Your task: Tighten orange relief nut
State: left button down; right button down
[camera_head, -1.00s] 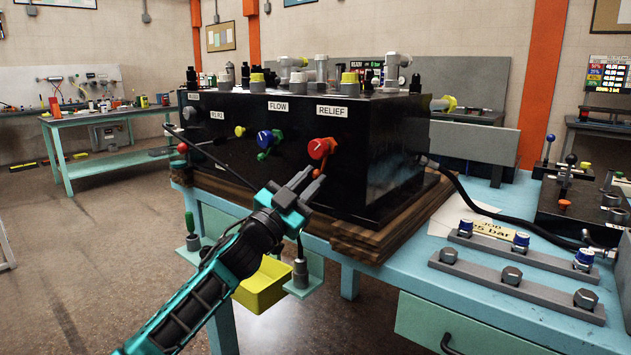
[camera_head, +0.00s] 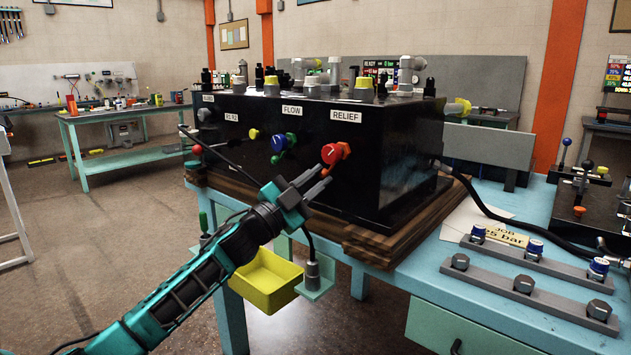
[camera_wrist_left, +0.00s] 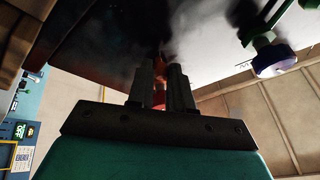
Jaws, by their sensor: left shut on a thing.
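The orange relief nut (camera_head: 344,150) sits behind a red knob (camera_head: 330,154) on the black box's front face, under the RELIEF label. An orange part of it hangs just below the knob. My left gripper (camera_head: 324,174) reaches up from the lower left, with its fingertips at this hanging orange part. In the left wrist view, the two fingers (camera_wrist_left: 162,85) are close together with red and orange between them. The gripper is shut on the orange nut's hanging part, though the contact is dark and partly hidden. My right gripper is not in view.
The black box (camera_head: 390,165) stands on wooden boards (camera_head: 385,240) on a blue bench. A blue knob with a green nut (camera_head: 280,145) is left of the relief knob. A yellow bin (camera_head: 265,282) hangs below the bench edge. A grey bar with bolts (camera_head: 525,285) lies right.

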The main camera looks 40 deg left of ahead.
pick_arm(q)
jog(key=c, duration=1)
grip_release()
jog(key=v, duration=1.3)
jog(key=shift+w+f, duration=0.1)
